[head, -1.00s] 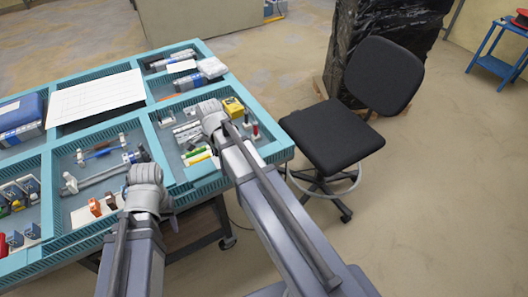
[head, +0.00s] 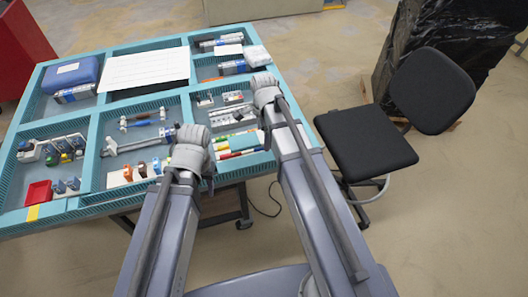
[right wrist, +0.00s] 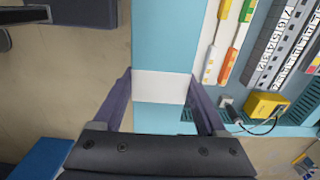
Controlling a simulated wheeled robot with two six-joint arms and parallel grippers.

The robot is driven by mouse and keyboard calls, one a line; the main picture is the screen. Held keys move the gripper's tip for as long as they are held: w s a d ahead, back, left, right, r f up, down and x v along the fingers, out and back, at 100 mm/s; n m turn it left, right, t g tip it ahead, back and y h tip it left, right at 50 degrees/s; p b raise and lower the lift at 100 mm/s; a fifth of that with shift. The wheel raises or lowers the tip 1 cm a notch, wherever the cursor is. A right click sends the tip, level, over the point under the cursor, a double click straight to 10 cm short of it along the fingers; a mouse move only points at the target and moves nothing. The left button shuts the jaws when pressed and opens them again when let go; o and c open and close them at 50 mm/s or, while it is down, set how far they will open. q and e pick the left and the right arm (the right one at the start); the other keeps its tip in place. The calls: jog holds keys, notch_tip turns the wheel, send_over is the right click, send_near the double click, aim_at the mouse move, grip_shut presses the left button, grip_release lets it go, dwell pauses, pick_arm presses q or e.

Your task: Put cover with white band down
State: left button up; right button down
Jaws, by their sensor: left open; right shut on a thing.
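The cover with a white band (right wrist: 164,87) is between the fingers of my right gripper (right wrist: 161,79) in the right wrist view. Its white band spans the gap, with light blue below. In the head view my right gripper (head: 265,82) is over the right rim of the teal table (head: 96,150), and the cover is hidden there. My left gripper (head: 192,142) is open, above the divider beside the lower right compartment. Its fingertips are hard to make out.
Right of the divider lie white strips (head: 232,116) and coloured markers (head: 240,142). The wrist view shows a yellow plug box (right wrist: 266,105) with a cable. A blue case (head: 72,76) and white sheet (head: 147,69) are at back left. A black chair (head: 365,142) stands right of the table.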

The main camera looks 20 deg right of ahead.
aim_at(263, 157)
jog(key=shift+f+b, duration=4.95)
jog(key=shift+f, duration=0.15)
jog(key=shift+f+b, duration=0.65)
grip_release()
jog(key=shift+r, duration=0.15)
notch_tip(263, 157, up, 13)
jog(key=p, duration=1.3)
